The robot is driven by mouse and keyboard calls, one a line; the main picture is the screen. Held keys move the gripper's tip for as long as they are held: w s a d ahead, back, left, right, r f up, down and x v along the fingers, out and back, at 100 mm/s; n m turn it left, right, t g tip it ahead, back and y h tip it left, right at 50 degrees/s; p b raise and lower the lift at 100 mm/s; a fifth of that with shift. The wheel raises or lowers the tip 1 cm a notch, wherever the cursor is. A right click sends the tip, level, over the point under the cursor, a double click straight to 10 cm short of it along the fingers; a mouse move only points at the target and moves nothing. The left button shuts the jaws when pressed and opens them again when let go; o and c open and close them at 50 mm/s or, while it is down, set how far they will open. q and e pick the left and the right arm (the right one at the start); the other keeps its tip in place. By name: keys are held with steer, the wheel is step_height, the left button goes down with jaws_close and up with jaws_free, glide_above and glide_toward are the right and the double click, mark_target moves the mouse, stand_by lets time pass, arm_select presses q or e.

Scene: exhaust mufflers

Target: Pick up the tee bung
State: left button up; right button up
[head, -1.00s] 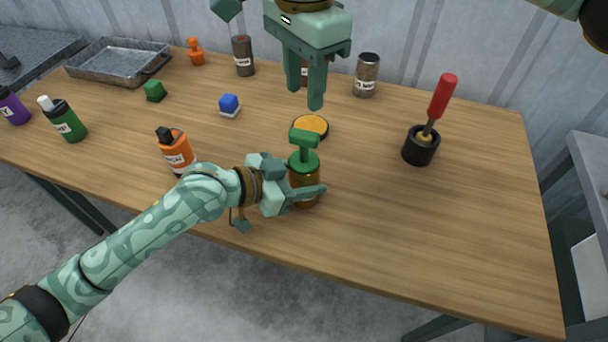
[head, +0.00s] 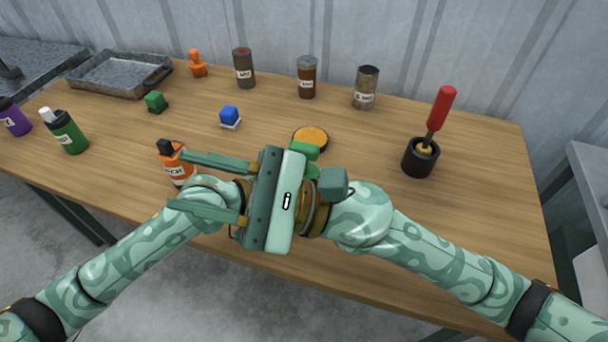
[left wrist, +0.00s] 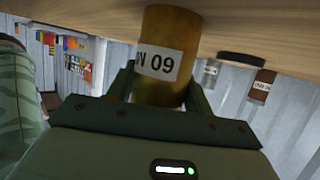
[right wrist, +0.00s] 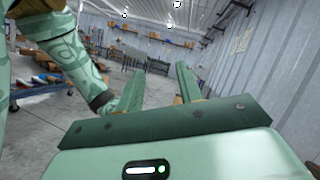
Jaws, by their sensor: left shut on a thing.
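The amber jar (left wrist: 172,50) with a white label shows in the left wrist view. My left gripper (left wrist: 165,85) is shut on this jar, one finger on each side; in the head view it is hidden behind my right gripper. My right gripper (head: 178,180) is open and empty, its fingers pointing left, above and in front of the jar and bung. Its spread fingers also show in the right wrist view (right wrist: 166,75).
An orange bottle (head: 178,168) stands at the left, below the right fingers. An orange-topped disc (head: 311,138) lies behind the bung. A black holder (head: 420,158) with a red-handled tool (head: 439,108) stands right. Several tins line the back.

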steer(key=w+d+f+m+t+h, duration=0.3)
steer(key=d+m+t, duration=0.3)
steer(key=m+t, duration=0.5)
steer(key=m+t+h, duration=0.5)
steer(key=m+h, duration=0.2)
steer(key=h, duration=0.4)
glide_toward(311, 151)
step_height(311, 151, down, 4)
steer(key=shift+m, duration=0.3)
steer(key=x, duration=1.1)
steer(key=shift+w+a+r, duration=0.15)
steer(key=shift+a, duration=0.1)
jaws_close()
